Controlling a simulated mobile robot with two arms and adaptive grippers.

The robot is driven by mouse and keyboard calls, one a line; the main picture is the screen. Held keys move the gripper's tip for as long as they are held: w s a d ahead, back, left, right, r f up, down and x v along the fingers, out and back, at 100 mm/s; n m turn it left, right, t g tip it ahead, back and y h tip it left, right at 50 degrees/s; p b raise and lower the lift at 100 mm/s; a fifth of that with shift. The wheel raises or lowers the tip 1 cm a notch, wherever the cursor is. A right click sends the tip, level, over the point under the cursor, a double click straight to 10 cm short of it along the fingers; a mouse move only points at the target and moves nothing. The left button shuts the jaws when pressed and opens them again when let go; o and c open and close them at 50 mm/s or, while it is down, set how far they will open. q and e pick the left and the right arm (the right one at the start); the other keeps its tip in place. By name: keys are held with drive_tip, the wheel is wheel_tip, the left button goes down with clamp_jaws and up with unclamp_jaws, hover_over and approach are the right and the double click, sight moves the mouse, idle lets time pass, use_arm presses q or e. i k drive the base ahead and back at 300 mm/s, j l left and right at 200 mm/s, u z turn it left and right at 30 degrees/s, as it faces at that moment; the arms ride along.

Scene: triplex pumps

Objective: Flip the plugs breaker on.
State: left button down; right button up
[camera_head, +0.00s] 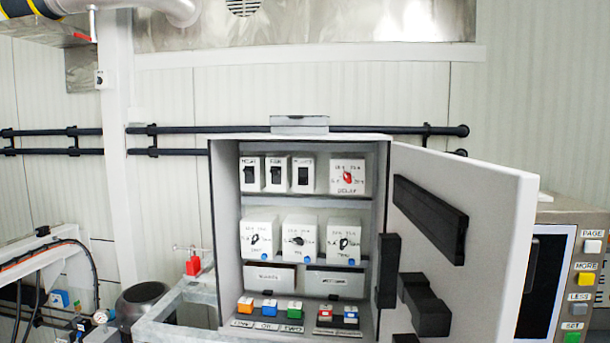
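An open electrical cabinet (227,240) stands in the middle of the head view. Its top shelf holds three white breakers with black rockers: a left one (250,174), a middle one (276,174) and a right one (303,174). Their labels are small and blurred; the right one's seems to read as plugs. I cannot tell surely which way its rocker is set. A white box with a red rotary knob (347,175) sits to their right. Neither of my grippers can be made out in this view.
The cabinet door (470,200) stands open to the right, with black blocks (430,217) on its inner face. Lower shelves hold dial boxes (299,240) and coloured switches (269,308). A control panel (580,270) is at far right. A metal frame (175,300) stands at lower left.

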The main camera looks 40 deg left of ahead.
sight(302, 181)
drive_tip(key=k+j+u, duration=0.15)
drive_tip(key=j, duration=1.35)
drive_tip(key=j+u, duration=0.15)
drive_tip(key=j, duration=1.35)
